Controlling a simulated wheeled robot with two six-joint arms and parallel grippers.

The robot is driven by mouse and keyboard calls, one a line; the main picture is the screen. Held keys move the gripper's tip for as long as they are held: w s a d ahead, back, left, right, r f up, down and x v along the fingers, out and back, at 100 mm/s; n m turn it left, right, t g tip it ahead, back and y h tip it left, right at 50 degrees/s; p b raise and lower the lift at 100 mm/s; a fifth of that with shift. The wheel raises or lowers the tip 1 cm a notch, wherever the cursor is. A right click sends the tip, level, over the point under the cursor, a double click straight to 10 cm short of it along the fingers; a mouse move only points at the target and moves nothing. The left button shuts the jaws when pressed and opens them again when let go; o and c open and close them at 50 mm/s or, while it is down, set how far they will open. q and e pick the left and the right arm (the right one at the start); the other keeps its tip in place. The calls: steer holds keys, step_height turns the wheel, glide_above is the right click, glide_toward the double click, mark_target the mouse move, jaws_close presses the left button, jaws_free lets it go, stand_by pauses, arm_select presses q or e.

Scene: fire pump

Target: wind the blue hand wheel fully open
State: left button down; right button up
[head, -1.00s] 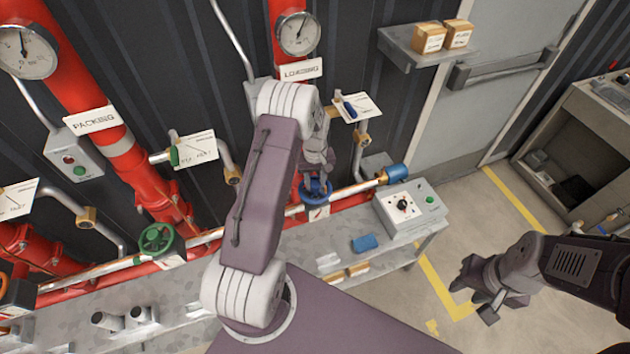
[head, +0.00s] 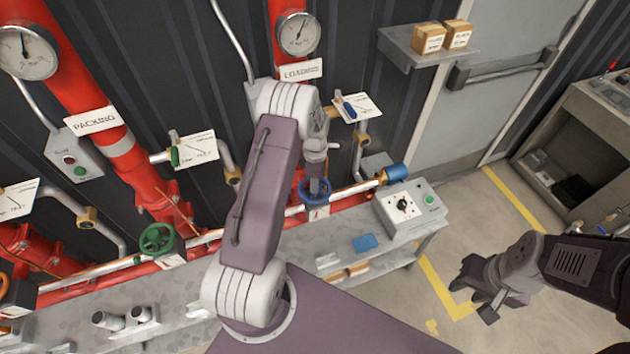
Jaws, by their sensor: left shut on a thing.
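The blue hand wheel (head: 327,192) sits on the red and silver pipework below the LOADING sign, just right of the picture's middle. My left gripper (head: 315,186) reaches down onto the wheel and is shut on it. My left arm hides part of the pipe beside it, and the fingertips are too small to make out clearly. My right gripper (head: 476,293) hangs over the floor at the right, far from the wheel, empty, with its fingers apart.
A green hand wheel (head: 158,239) is on the pipe at the left. A gauge (head: 299,33) is above.

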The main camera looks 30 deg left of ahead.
arm_select(q)
steer(key=shift+n, duration=0.4)
steer(key=n, duration=0.7)
steer(key=c, duration=0.8)
jaws_free()
steer(key=shift+c, duration=0.2)
step_height(320, 180, up, 7)
steer(key=p, duration=0.5)
steer(key=shift+r, duration=0.1)
